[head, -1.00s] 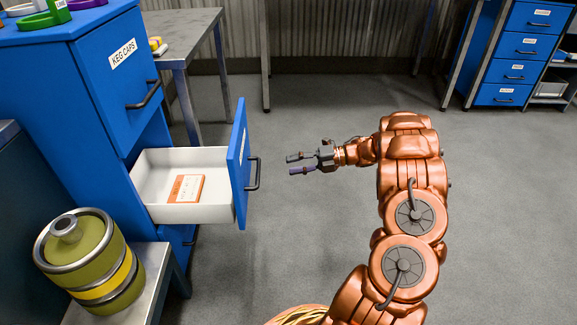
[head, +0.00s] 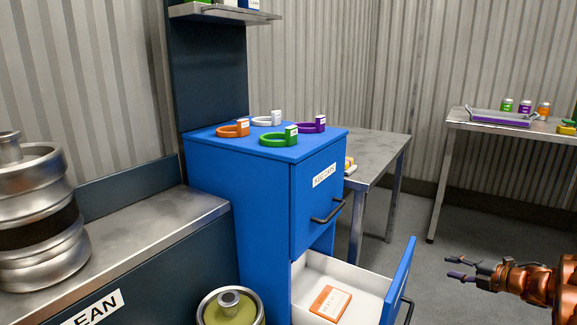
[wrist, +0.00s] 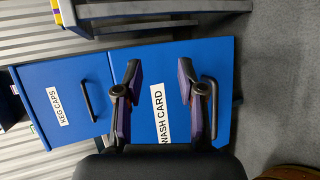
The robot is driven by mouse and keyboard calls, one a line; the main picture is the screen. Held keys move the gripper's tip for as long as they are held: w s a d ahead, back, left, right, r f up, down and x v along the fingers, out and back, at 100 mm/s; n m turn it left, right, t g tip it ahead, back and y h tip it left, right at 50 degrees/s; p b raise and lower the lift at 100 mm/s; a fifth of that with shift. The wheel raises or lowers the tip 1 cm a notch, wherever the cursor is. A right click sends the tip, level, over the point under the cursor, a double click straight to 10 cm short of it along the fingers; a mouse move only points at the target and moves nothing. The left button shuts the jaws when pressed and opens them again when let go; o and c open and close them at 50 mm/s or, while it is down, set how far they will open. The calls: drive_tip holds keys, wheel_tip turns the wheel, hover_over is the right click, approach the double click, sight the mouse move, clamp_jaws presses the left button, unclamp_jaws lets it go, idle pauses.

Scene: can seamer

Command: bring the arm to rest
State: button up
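My gripper (head: 460,268) is at the right edge of the head view, right of the open drawer and apart from it. In the wrist view my gripper (wrist: 158,95) shows two fingers spread apart with nothing between them. Beyond them is the blue drawer front (wrist: 163,92) labelled WASH CARD, with its handle to the right of the fingers. In the head view the open drawer (head: 365,287) holds an orange and white card (head: 330,303) lying flat. Most of my arm is outside the head view.
The blue cabinet (head: 255,180) carries several coloured rings on top. Its upper KEG CAPS drawer (head: 318,195) is shut. A steel keg (head: 38,225) stands on the left counter. Metal tables stand behind (head: 378,155) and at the back right (head: 510,128). Floor around my gripper looks clear.

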drive_tip(key=w+d+r+m+t+h+p, duration=0.15)
drive_tip(key=r+m+h+p, duration=0.25)
drive_tip(key=r, duration=0.6)
drive_tip(key=w+d+r+m+h+p, duration=0.2)
drive_tip(key=w+r+m+h+p, duration=0.15)
drive_tip(key=r, duration=0.65)
drive_tip(key=s+a+r+m+g+h+p, duration=0.1)
drive_tip(key=s+r+m+g+h+p, duration=0.2)
drive_tip(key=r, duration=0.4)
drive_tip(key=s+a+r+m+h+p, duration=0.1)
drive_tip(key=s+r+m+h+p, duration=0.2)
drive_tip(key=s+r+m+p, duration=0.25)
drive_tip(key=s+a+r+m+g+y+p, duration=0.2)
drive_tip(key=s+a+p, duration=0.4)
drive_tip(key=s+a, duration=0.5)
drive_tip(key=s+a+r+m+g+y+p, duration=0.2)
drive_tip(key=s+a+g+p, duration=0.4)
drive_tip(key=s+a, duration=0.6)
drive_tip(key=s+a+r+m+g+y+p, duration=0.3)
drive_tip(key=s+a, duration=0.9)
drive_tip(key=s, duration=0.6)
wheel_tip(320, 180, up, 2)
drive_tip(key=m+g+p, duration=0.1)
drive_tip(key=p, duration=0.2)
drive_tip(key=shift+a+m+p, duration=0.2)
drive_tip(key=shift+m+p, duration=0.1)
